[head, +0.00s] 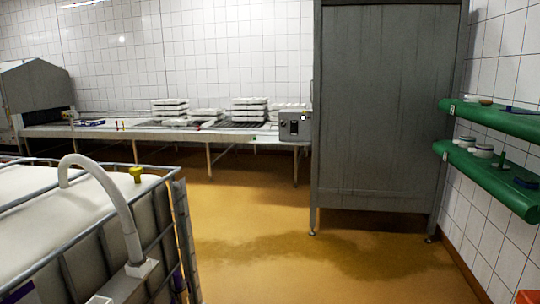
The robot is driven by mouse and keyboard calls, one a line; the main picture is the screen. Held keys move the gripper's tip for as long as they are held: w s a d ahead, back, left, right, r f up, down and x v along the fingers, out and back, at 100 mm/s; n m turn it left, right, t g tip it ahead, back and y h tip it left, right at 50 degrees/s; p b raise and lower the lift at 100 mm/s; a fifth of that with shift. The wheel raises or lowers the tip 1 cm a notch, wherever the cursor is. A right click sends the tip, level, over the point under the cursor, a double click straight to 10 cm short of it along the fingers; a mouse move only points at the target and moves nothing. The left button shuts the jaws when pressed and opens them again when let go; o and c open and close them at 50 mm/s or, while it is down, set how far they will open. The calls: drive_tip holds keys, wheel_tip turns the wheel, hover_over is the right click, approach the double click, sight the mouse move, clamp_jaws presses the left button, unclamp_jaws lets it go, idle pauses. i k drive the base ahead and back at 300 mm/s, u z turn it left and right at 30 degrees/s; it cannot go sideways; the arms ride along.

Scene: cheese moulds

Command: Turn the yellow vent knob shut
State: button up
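The yellow vent knob (136,174) stands upright on top of the white caged tank (30,190) at the lower left. It is small, with a wider top on a short stem. Whether it is open or shut I cannot tell from here. A pale curved hose (112,190) arches over the tank just left of the knob. My gripper does not show in the head view.
A metal cage rail (172,176) edges the tank. A long conveyor table (140,132) with stacked white moulds (249,108) runs along the back wall. A tall grey cabinet (385,110) and green shelves (490,180) stand right. The brown floor (300,265) between is clear.

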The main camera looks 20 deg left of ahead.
sight(136, 171)
drive_tip(key=u, duration=0.05)
drive_tip(key=i, duration=2.25)
drive_tip(key=u, duration=3.4)
drive_tip(key=i, duration=1)
drive_tip(key=z, duration=0.15)
